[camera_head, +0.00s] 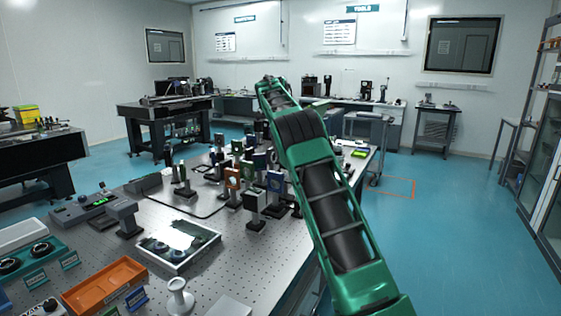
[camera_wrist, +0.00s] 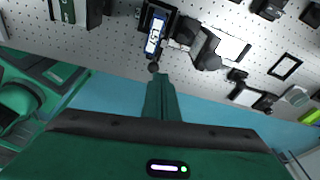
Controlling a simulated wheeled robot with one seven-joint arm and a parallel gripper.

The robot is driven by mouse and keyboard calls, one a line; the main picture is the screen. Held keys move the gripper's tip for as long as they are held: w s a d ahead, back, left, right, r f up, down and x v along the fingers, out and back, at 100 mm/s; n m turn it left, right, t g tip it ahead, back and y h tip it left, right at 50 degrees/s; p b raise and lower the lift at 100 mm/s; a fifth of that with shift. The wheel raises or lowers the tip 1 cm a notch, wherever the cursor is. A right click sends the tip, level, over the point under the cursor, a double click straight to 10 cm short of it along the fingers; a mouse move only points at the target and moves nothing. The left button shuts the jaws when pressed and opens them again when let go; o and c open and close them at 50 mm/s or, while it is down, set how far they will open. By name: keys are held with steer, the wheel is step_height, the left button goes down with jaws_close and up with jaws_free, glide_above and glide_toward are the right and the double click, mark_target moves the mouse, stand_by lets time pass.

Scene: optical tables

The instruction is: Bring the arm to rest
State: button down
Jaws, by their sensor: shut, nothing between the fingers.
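My green arm (camera_head: 315,180) stretches from the lower right of the head view up and away, along the right edge of the perforated optical table (camera_head: 215,272). My gripper's end cannot be made out clearly in the head view. In the wrist view my gripper (camera_wrist: 154,69) is shut and empty, a narrow green shape with a dark tip. It shows against the table edge, near a dark mount with a blue-and-white label (camera_wrist: 156,35). I cannot tell the height of the gripper above the table.
Several optical mounts, including an orange-framed one (camera_head: 232,178), stand left of my arm. A tray with optics (camera_head: 178,246) and an orange bin (camera_head: 103,287) lie nearer. The blue floor (camera_head: 455,230) right of the table is open, up to a glass-fronted cabinet (camera_head: 545,185).

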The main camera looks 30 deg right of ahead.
steer(key=shift+s, duration=0.1)
steer(key=s+r+n+y, duration=0.1)
steer(key=s+r+n, duration=0.2)
steer(key=s+n, duration=1.45)
steer(key=s+a+f+n, duration=0.1)
steer(key=s+a+f, duration=0.3)
steer(key=s, duration=0.7)
steer(key=s+a+f+n+t, duration=0.1)
steer(key=s+a+f, duration=0.3)
steer(key=s, duration=0.7)
steer(key=s+a+f+n+y, duration=0.1)
steer(key=s+a+f, duration=0.4)
steer(key=s, duration=0.7)
steer(key=shift+f+n+t, duration=0.3)
steer(key=shift+f+n, duration=0.05)
steer(key=shift+n, duration=0.2)
steer(key=shift+s+a, duration=0.1)
steer(key=shift+w+f, duration=0.25)
steer(key=shift+w, duration=0.4)
